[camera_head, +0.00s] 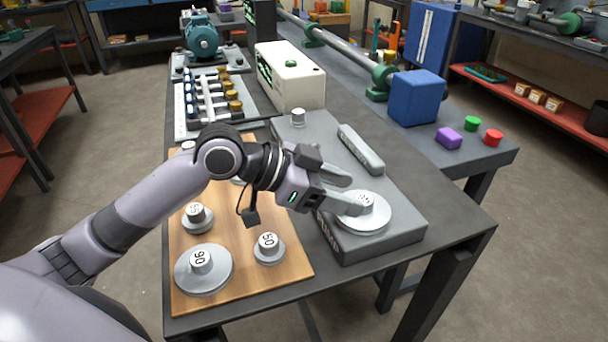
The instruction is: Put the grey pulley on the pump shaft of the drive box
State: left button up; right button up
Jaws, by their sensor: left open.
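The drive box (402,232) is a long grey housing on the right half of the dark bench. A grey pulley (370,222) with a numbered hub lies flat at the box's front end; any shaft under it is hidden. A short pale round stub (298,117) stands at the box's far end, bare of any disc. My left gripper (355,193) is open, its fingers apart just left of and above the pulley's hub. I cannot tell whether a finger touches it. My right gripper is not in view.
A wooden board (240,290) left of the box holds several grey numbered pulleys, including 90 (204,277) and 50 (268,254). My left arm hides part of it. A raised grey bar (361,150) lies on the box. A white instrument (290,85) stands behind.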

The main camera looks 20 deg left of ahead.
pick_arm(q)
jog(key=v, duration=1)
jog(key=shift+d, duration=0.1)
